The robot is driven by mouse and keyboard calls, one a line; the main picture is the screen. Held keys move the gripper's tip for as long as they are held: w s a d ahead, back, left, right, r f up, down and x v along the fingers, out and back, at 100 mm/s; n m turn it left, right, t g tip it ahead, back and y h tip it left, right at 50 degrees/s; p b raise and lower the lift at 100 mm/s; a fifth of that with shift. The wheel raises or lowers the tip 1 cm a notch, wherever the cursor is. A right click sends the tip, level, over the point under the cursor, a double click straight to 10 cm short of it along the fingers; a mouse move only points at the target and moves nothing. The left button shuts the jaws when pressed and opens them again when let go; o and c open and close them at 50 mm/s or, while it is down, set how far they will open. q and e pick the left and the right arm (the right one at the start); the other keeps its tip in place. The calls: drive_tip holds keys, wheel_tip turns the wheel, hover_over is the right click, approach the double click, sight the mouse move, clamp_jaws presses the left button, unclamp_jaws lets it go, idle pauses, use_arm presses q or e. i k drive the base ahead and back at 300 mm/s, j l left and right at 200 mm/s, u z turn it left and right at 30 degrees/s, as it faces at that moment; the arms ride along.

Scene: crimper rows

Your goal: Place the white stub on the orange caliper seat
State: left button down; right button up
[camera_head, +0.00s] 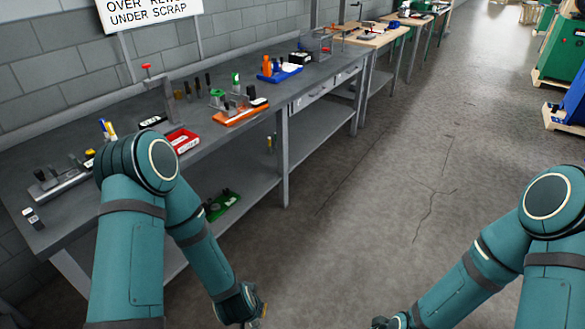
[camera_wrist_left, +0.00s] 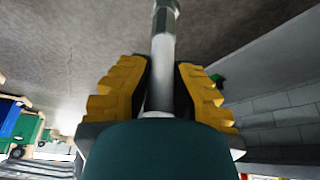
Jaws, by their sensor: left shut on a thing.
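In the left wrist view the yellow and black fingers of my left gripper (camera_wrist_left: 160,88) are shut on a pale grey-white cylinder, the white stub (camera_wrist_left: 161,75). Its grey, ribbed end points away from the palm. In the head view my left gripper (camera_head: 259,306) hangs low in front of the bench, over the floor, and the stub is mostly cut off by the bottom edge. An orange base, seemingly the orange caliper seat (camera_head: 236,119), lies on the bench top, with dark and grey pieces standing on or behind it. My right forearm reaches the bottom edge; its fingers are not visible.
The grey bench (camera_head: 205,140) runs along the wall, with a lower shelf. A red tray (camera_head: 186,146) lies left of the orange base, a blue tray (camera_head: 290,73) beyond it. A red-knobbed press (camera_head: 167,100) stands near the red tray.

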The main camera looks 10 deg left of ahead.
sight(243, 108)
drive_tip(key=i, duration=1.3)
drive_tip(key=i+u, duration=0.2)
drive_tip(key=i, duration=0.3)
drive_tip(key=i+l+u, duration=0.15)
drive_tip(key=i, duration=0.4)
drive_tip(key=i+l+u, duration=0.2)
drive_tip(key=i, duration=0.3)
